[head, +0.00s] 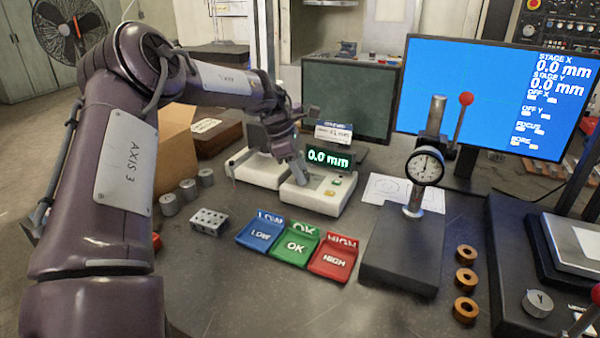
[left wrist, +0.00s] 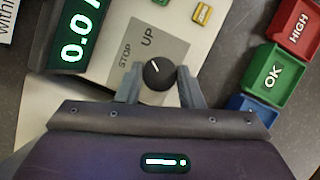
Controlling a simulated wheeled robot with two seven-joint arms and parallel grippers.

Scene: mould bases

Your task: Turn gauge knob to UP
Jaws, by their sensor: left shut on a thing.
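The gauge box (head: 318,201) is a pale unit on the bench with a dark display (head: 330,158) reading 0.0 mm in green. Its round black knob (left wrist: 158,73) shows in the left wrist view on a grey panel with the words STOP and UP. The knob's white mark points up and left in that view, in the direction between the two words. My left gripper (head: 298,180) reaches down onto the box, and its fingers (left wrist: 157,88) are shut on the knob from both sides. In the head view the gripper hides the knob. My right gripper is not in view.
Blue LOW (head: 259,232), green OK (head: 295,245) and red HIGH (head: 333,260) trays lie in front of the box. A dial gauge stand (head: 401,250) stands to the right. A perforated metal block (head: 209,221) and grey cylinders (head: 188,189) lie left. Bronze rings (head: 466,279) lie right.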

